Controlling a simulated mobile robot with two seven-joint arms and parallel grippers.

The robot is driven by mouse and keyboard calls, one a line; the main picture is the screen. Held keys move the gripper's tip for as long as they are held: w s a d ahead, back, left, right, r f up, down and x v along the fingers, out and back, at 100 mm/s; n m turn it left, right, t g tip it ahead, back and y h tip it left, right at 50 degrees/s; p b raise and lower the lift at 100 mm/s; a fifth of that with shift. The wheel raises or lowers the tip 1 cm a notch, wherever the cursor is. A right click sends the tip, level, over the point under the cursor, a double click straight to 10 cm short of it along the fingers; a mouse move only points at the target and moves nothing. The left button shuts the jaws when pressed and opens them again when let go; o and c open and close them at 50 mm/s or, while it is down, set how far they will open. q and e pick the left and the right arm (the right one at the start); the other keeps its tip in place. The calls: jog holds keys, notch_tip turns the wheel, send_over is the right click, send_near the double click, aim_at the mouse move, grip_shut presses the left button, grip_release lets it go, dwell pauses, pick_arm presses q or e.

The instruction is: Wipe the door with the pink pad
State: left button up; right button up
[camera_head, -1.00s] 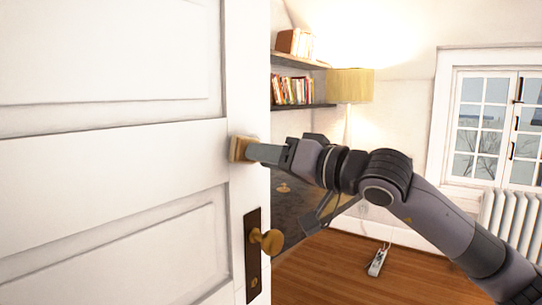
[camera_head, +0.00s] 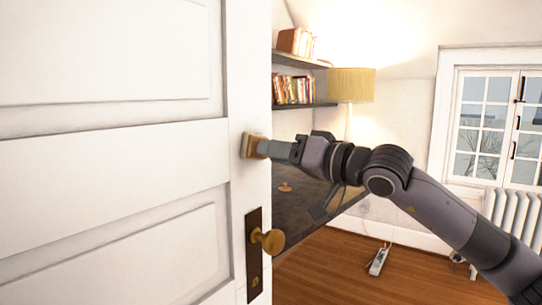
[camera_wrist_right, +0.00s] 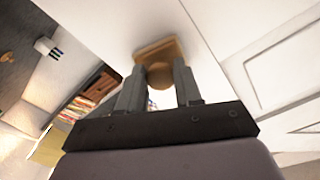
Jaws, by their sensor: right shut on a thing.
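The white panelled door (camera_head: 110,165) fills the left of the head view, with a brass knob (camera_head: 270,240) on a dark plate near its edge. The pad (camera_head: 248,147) looks tan rather than pink; it lies against the door's edge stile above the knob. My right gripper (camera_head: 266,148) is shut on the pad's handle. In the right wrist view, the pad (camera_wrist_right: 152,48) is flat and tan with a round grip between the two fingers (camera_wrist_right: 158,76), and its face appears to touch the door. The left gripper is not in view.
Right of the door, a dark surface (camera_head: 305,205) lies behind my right arm. Shelves with books (camera_head: 292,89), a yellow lampshade (camera_head: 351,85), a window (camera_head: 493,125) and a radiator (camera_head: 511,217) stand farther back. A power strip (camera_head: 378,261) lies on the open wooden floor.

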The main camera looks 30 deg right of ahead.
jog(key=a, duration=0.1)
jog(key=s+a+b, duration=0.1)
jog(key=a, duration=0.1)
jog(key=shift+a, duration=0.3)
dwell(1.5)
jog(key=b+v, duration=0.4)
jog(key=v, duration=0.2)
dwell(0.4)
jog(key=shift+d+r, duration=0.1)
